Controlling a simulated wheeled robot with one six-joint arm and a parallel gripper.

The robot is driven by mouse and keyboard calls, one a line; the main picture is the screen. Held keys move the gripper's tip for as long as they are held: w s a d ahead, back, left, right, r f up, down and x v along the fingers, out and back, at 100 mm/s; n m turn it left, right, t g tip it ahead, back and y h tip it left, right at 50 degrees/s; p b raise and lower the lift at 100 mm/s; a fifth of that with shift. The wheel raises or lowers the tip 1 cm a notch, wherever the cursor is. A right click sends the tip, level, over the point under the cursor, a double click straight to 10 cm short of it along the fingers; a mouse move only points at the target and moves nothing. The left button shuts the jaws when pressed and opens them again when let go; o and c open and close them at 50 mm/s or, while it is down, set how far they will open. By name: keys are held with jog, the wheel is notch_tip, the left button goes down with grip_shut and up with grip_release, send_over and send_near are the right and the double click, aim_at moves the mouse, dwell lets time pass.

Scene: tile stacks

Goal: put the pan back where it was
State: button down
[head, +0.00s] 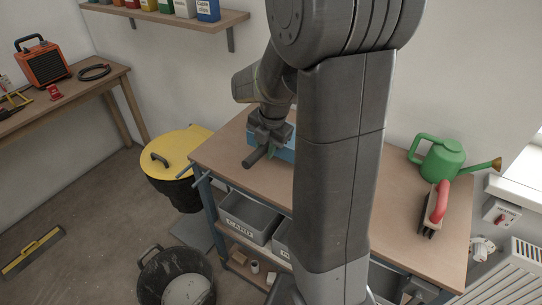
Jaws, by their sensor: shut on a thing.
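My gripper (266,142) is over the left part of the workbench (228,153), in front of a blue object (285,152). It is shut on a dark, bar-like handle (256,157), which I take to be the pan's. The rest of the pan I cannot make out; my gripper and arm hide much of that spot. A bit of green shows just below the jaws. Whether the held thing touches the bench I cannot tell.
A green watering can (441,160) and a red-handled brush (436,208) are on the bench's right. Grey bins (247,217) sit below it. A yellow-lidded bin (178,150) and a black bucket (175,275) stand left. A wall shelf (165,17) is above. My arm hides the bench's middle.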

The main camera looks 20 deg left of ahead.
notch_tip(320, 180, down, 5)
jog(key=shift+r, duration=0.1)
dwell(0.3)
jog(key=c, duration=1.2)
grip_release()
notch_tip(320, 180, up, 12)
jog(key=d, duration=0.2)
jog(key=shift+s+d, duration=0.15)
jog(key=shift+s, duration=0.2)
jog(key=shift+f, duration=0.3)
